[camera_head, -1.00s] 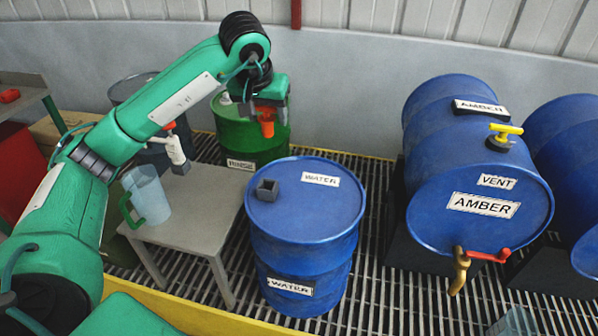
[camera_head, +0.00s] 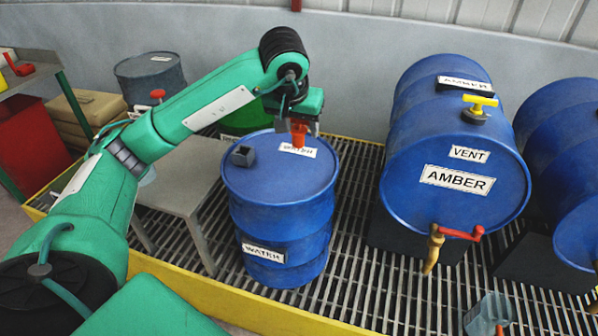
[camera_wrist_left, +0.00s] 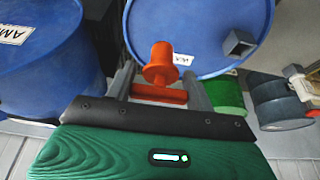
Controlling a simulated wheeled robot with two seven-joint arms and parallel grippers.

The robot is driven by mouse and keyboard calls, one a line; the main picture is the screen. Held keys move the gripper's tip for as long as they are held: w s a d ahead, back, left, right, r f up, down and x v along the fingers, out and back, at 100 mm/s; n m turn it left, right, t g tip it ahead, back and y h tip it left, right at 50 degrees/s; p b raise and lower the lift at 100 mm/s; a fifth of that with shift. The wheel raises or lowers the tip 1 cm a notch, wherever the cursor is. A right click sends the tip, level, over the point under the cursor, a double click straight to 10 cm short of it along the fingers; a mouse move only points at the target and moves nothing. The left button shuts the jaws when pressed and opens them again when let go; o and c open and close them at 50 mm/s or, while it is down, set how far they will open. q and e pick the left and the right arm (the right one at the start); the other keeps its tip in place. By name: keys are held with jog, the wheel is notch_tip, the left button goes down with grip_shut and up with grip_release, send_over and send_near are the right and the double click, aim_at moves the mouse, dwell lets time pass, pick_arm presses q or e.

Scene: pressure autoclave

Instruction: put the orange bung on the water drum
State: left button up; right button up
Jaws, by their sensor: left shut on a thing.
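The blue water drum (camera_head: 280,190) stands upright on the grating, with a square dark grey opening (camera_head: 243,156) raised at the left of its top. Whether the bung touches the top cannot be told. My right gripper is not in view.
The blue AMBER drum (camera_head: 455,150) lies on its side at the right, with a yellow-handled vent (camera_head: 479,106) and a red-handled tap (camera_head: 437,245). A grey table (camera_head: 185,175) stands left of the water drum, partly behind my arm. A clear jug (camera_head: 490,312) is at the lower right.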

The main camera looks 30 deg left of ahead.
pick_arm(q)
notch_tip(320, 180, down, 10)
jog(key=shift+d+f, duration=0.1)
notch_tip(320, 180, down, 2)
jog(key=shift+f, duration=0.3)
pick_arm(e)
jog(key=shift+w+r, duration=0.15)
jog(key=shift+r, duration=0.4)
pick_arm(q)
jog(key=shift+f+b, duration=0.1)
jog(key=shift+b, duration=0.2)
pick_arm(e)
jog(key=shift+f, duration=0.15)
pick_arm(q)
jog(key=o, duration=1)
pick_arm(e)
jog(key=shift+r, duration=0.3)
